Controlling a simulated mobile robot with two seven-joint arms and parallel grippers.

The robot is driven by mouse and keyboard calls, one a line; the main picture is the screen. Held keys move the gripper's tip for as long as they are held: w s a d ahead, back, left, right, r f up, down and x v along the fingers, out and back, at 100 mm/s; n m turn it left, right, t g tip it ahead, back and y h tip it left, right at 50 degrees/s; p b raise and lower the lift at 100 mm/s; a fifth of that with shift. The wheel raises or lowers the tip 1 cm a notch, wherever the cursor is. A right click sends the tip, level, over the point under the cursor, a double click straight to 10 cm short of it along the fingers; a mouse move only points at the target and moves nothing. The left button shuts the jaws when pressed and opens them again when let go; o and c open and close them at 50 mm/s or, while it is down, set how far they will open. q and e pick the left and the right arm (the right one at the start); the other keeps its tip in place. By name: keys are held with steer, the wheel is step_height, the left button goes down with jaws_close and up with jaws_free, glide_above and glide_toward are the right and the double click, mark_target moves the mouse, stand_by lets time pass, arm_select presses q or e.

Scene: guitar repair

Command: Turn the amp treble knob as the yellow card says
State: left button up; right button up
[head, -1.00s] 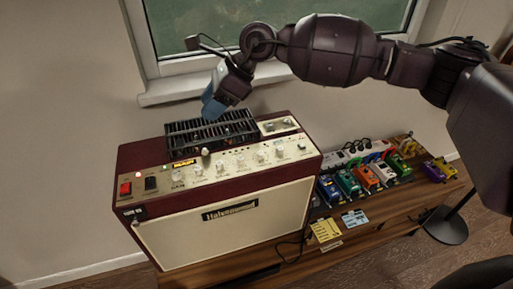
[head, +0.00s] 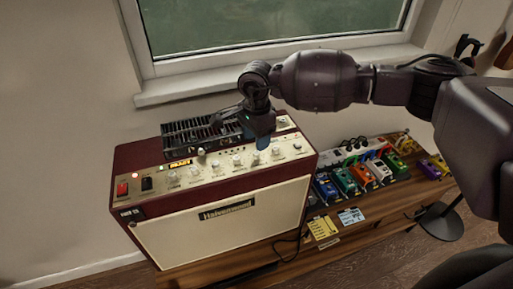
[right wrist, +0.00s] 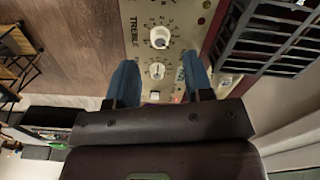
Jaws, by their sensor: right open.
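The amp (head: 225,222) stands on the low wooden cabinet with a row of cream knobs (head: 237,161) along its top panel. In the right wrist view the treble knob (right wrist: 160,37), beside the printed word TREBLE, lies just beyond my right fingertips. Another cream knob (right wrist: 156,71) shows between the two blue fingers. My right gripper (head: 262,141) is open above the right part of the knob row; it also shows in the right wrist view (right wrist: 159,70). Contact with a knob cannot be told. The yellow card (head: 323,228) lies on the cabinet right of the amp; its writing is too small to read.
A blue-white card (head: 352,217) lies beside the yellow one. Several coloured pedals (head: 345,180) and a white power strip (head: 345,159) sit to the right. A black vent grille (head: 200,131) covers the amp's back top. The window sill (head: 190,90) is behind.

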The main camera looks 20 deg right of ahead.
mark_target(256, 154)
step_height(256, 154, down, 4)
steer(key=shift+r, duration=0.2)
steer(key=shift+f, duration=0.6)
steer(key=shift+c, duration=0.3)
jaws_close()
